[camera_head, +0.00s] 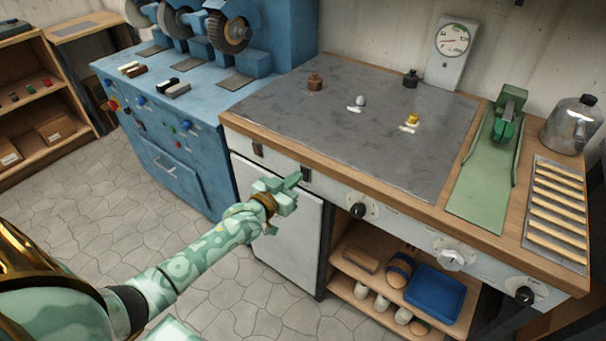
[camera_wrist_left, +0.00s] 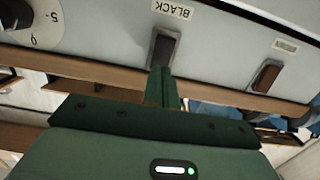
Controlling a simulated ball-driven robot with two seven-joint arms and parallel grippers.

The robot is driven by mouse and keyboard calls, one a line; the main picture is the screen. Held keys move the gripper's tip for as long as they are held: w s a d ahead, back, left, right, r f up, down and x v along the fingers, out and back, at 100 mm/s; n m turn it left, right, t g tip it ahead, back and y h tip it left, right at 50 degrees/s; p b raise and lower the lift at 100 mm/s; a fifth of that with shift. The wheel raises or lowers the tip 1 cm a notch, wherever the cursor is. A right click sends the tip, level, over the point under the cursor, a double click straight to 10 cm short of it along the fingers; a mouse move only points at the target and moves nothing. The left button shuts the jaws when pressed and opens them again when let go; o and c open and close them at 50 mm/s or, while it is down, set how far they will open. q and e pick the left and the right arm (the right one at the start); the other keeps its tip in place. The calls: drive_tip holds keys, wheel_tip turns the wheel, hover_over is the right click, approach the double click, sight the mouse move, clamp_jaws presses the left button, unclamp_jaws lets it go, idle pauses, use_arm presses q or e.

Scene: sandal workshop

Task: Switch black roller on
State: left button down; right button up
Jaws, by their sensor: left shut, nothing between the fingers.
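My left gripper (camera_head: 294,181) is shut and empty at the stove-like bench's front panel. Its fingertips also show in the left wrist view (camera_wrist_left: 164,76), right at the lower end of a dark rocker switch (camera_wrist_left: 164,47). I cannot tell whether they touch it. This switch carries a label reading BLACK (camera_wrist_left: 171,10), upside down in the wrist view. In the head view the switch (camera_head: 305,174) is just beyond the fingertips. A second, brownish switch (camera_wrist_left: 265,76) sits beside it, with a blurred label. Which part is the black roller I cannot tell. My right gripper is out of view.
A blue machine (camera_head: 180,150) with several wheels stands at the left. Dials, one black (camera_head: 357,210), line the front panel to the right. Below are a white cabinet door (camera_head: 280,235) and an open shelf with a blue tray (camera_head: 435,290). The floor in front is clear.

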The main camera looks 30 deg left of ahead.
use_arm(q)
drive_tip(key=s+p, duration=0.3)
drive_tip(key=s, duration=0.3)
drive_tip(key=shift+s+a, duration=0.15)
drive_tip(key=shift+a, duration=0.1)
